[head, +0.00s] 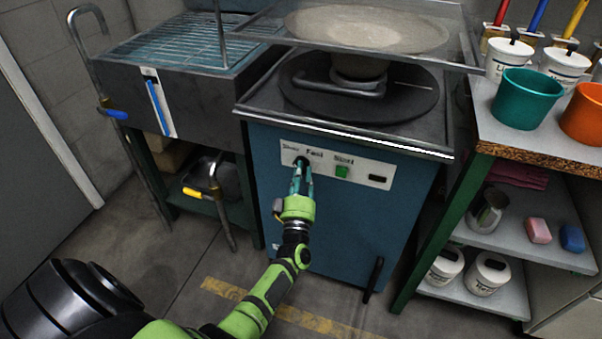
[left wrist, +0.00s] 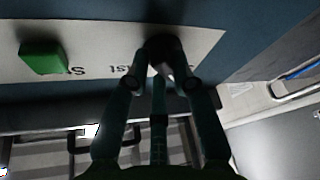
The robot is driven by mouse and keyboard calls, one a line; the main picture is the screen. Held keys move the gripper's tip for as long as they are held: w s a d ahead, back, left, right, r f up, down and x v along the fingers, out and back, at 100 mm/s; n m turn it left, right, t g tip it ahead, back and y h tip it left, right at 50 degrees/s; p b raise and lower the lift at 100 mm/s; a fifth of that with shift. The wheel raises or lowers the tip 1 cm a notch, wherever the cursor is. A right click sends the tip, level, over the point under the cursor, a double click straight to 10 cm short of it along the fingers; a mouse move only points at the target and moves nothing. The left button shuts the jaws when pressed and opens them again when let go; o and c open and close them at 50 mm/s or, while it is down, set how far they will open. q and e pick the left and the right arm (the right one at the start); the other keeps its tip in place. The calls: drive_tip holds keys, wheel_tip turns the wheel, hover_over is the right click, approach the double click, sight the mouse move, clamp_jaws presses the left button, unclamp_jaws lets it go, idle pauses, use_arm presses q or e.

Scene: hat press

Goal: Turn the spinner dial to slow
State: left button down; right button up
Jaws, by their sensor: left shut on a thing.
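The spinner dial is a dark knob on the white control panel (head: 370,169) of the blue machine; it shows in the left wrist view (left wrist: 161,47). Words are printed above it in the head view, "Slow" at the left and "Fast" beside it, small and hard to read. My left gripper (head: 301,168) is shut on the dial, a finger on either side (left wrist: 166,78). The fingers hide most of the dial in the head view, and I cannot tell which word it points to. My right gripper is not in view.
A green button (head: 342,171) sits right of the dial. A dark turntable (head: 358,98) lies on the machine's top. A sink unit (head: 190,62) stands left. A shelf with a teal bucket (head: 527,98) and an orange bucket (head: 584,113) stands right. The floor in front is clear.

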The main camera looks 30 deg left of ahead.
use_arm(q)
drive_tip(key=shift+a+r+n, duration=0.15)
drive_tip(key=shift+r+n, duration=0.15)
drive_tip(key=shift+r, duration=0.1)
drive_tip(key=c, duration=1)
unclamp_jaws()
drive_tip(key=shift+c, duration=0.2)
drive_tip(key=shift+f, duration=0.1)
drive_tip(key=shift+f, duration=0.15)
drive_tip(key=v, duration=1.2)
drive_tip(key=shift+w, duration=0.15)
